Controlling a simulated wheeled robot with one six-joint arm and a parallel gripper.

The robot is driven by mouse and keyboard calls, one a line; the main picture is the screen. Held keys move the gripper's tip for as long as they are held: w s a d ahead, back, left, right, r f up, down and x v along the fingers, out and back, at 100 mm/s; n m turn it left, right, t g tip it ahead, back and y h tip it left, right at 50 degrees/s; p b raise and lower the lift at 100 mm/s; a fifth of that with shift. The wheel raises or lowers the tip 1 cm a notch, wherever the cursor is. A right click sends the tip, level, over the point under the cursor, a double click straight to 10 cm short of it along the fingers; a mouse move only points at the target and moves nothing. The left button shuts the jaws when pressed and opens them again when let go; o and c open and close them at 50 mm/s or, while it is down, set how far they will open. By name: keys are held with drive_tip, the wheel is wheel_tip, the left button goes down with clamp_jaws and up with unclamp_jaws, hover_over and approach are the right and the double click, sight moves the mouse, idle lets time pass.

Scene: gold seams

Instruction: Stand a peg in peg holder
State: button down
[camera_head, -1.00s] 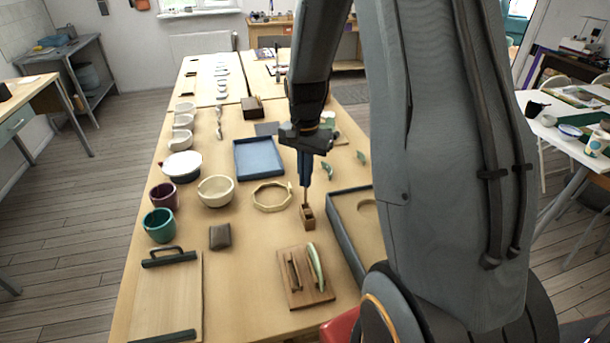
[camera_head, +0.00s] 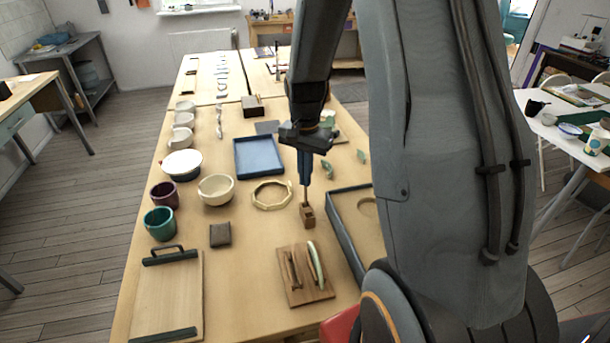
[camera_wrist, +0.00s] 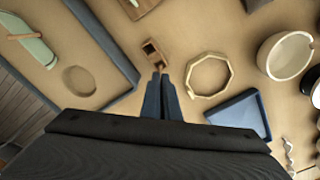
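The peg holder (camera_head: 307,217) is a small brown wooden block with an opening, standing on the table beside the octagonal ring. It also shows in the wrist view (camera_wrist: 151,49), just beyond my fingertips. The peg (camera_head: 306,193) is a thin brown stick, upright between my fingers and the holder. My gripper (camera_head: 304,182) points down above the holder, and its blue fingers are close together on the peg's upper part. In the wrist view my fingers (camera_wrist: 160,77) meet at the peg. The peg's lower end is at the holder; I cannot tell how deep it sits.
A pale octagonal ring (camera_head: 271,195) lies left of the holder. A dark-walled tray (camera_head: 344,232) is close on the right. A wooden board with handled tools (camera_head: 296,291) lies in front. A blue tray (camera_head: 259,171) is behind. Bowls and cups stand at the left.

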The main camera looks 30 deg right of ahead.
drive_tip(key=shift+f+b, duration=0.85)
drive_tip(key=shift+f, duration=1.3)
idle(1.5)
drive_tip(key=c, duration=1.5)
unclamp_jaws()
drive_tip(key=shift+r, duration=0.2)
drive_tip(key=shift+r+p, duration=2.4)
drive_tip(key=shift+r, duration=0.45)
